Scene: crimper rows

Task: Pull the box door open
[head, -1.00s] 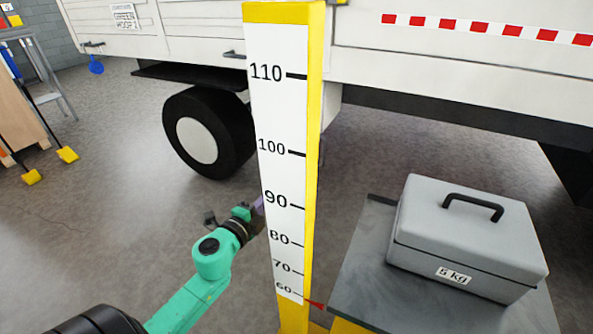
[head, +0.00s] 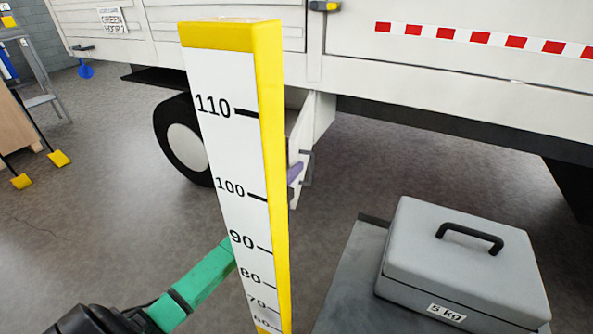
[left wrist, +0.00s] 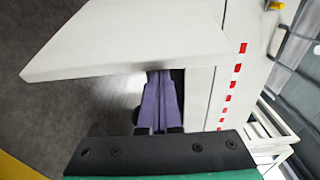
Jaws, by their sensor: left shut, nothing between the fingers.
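The box door (head: 300,140) is a pale panel under the truck body, partly hidden by the yellow post in the head view. In the left wrist view the door (left wrist: 120,45) stands out at an angle from the pale box side (left wrist: 199,95), with a dark gap between them. My left gripper (head: 296,172) shows as a bit of purple beside the door's lower part, its arm passing behind the post. In the left wrist view its purple fingers (left wrist: 160,82) are together and empty, tips at the door's edge by the gap; contact is unclear. My right gripper is out of view.
A yellow post with a white height scale (head: 232,130) stands close in front of my left arm. A grey 5 kg case (head: 460,265) sits on a grey platform (head: 345,285) at right. A truck wheel (head: 183,140) is behind the post. Floor between post and platform is clear.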

